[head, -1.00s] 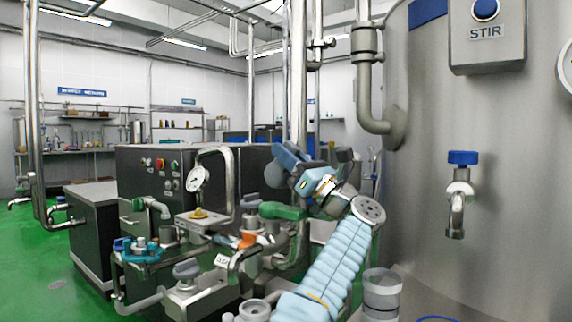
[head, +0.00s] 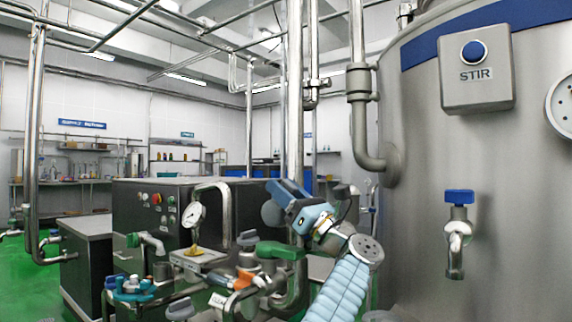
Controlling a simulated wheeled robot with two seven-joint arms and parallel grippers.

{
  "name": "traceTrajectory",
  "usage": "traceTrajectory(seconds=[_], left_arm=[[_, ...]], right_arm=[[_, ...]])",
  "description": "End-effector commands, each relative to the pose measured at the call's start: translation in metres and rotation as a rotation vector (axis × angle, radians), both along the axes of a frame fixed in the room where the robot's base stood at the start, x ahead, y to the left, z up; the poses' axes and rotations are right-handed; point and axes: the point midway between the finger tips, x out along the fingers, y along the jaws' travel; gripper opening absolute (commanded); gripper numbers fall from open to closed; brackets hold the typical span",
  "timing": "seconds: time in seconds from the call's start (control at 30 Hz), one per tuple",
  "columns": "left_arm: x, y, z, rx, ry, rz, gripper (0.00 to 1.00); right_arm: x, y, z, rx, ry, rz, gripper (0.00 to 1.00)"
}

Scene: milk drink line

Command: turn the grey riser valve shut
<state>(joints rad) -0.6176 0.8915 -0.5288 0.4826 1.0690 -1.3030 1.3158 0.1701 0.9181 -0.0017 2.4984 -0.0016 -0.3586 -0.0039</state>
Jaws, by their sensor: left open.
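The grey riser valve (head: 271,213) seems to be the grey handle on the upright steel pipe in the middle of the head view. Its rounded grey end shows left of my left gripper (head: 281,203), and another grey part shows to the right behind the wrist. The gripper covers the middle of it. My left gripper is open, with its blue jaws in front of the pipe, close to the handle. I cannot tell whether they touch it or are around it. My right gripper is not in view.
A green lever (head: 280,250), an orange handle (head: 243,280) and a blue handwheel (head: 132,286) crowd the pipework below and left. A gauge (head: 193,214) stands further left. The large steel tank (head: 420,180) with a blue tap (head: 459,197) fills the right side.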

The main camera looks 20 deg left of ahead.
Motion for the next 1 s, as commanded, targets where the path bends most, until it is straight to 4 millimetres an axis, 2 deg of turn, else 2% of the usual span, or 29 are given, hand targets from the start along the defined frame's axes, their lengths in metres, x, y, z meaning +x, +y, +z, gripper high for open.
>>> traceTrajectory(seconds=[0.03,0.13,0.23,0.4,0.5,0.7,0.83,1.0], left_arm=[[0.000,0.000,0.012,-0.001,-0.002,0.000,0.47],[0.000,0.000,0.032,-0.002,-0.002,0.000,0.47],[-0.018,-0.005,0.047,-0.004,-0.005,-0.003,0.47],[-0.048,-0.015,0.086,-0.004,-0.004,-0.003,0.47],[-0.072,-0.023,0.090,-0.004,-0.005,-0.005,0.47],[-0.111,-0.036,0.111,-0.003,-0.003,-0.004,0.47],[-0.126,-0.041,0.119,0.000,-0.001,-0.002,0.47],[-0.133,-0.043,0.123,-0.001,0.001,-0.001,0.47]], right_arm=[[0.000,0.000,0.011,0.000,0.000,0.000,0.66],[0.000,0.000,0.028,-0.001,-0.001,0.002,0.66],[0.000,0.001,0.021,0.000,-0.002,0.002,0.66],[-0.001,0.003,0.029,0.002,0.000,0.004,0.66],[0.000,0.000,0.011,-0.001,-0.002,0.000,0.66],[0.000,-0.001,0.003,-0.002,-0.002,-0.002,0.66],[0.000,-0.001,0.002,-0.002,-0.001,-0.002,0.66],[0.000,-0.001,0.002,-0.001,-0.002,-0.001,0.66]])
